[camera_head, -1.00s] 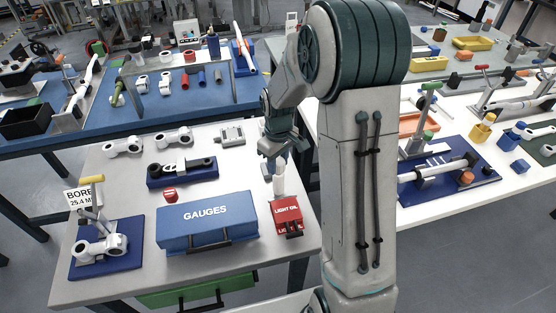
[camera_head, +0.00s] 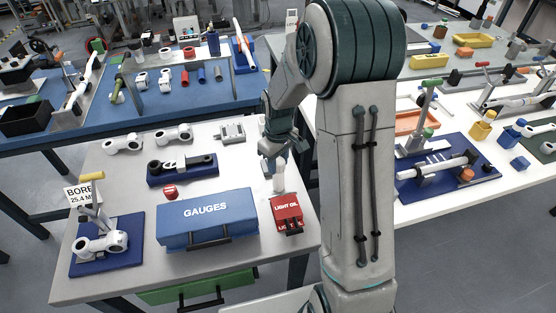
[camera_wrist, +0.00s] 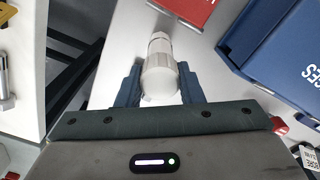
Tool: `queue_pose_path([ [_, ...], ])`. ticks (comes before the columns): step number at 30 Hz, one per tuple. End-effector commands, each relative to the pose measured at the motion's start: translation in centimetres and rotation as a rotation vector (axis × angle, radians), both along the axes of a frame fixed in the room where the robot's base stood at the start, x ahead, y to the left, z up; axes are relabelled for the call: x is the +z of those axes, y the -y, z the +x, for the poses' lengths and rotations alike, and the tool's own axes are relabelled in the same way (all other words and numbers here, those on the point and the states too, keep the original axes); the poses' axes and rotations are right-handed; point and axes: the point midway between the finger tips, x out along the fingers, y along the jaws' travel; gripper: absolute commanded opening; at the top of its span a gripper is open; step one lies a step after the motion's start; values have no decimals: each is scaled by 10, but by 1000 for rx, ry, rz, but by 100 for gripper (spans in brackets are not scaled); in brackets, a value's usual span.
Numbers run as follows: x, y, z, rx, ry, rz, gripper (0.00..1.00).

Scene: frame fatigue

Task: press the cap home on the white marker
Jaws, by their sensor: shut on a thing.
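The white marker (camera_wrist: 160,72) stands between my gripper's two blue fingers (camera_wrist: 160,86) in the wrist view. It has a wide near part, a ribbed collar and a narrower far end. I cannot tell which part is the cap or whether a gap remains at the joint. In the head view my gripper (camera_head: 273,163) points down near the table's right side, with the pale marker (camera_head: 279,179) showing below it. My gripper is shut on the marker. The marker's lower end looks close to the tabletop, but contact is unclear.
A red light-oil box (camera_head: 287,213) lies just in front of the marker. The blue GAUGES case (camera_head: 207,222) is to its left.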

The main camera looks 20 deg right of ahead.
Motion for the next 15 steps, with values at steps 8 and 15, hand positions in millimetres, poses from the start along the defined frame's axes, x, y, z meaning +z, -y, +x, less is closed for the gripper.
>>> queue_pose_path([
  [8,0,0,0,0,0,0,59],
  [15,2,0,0,0,0,0,59],
])
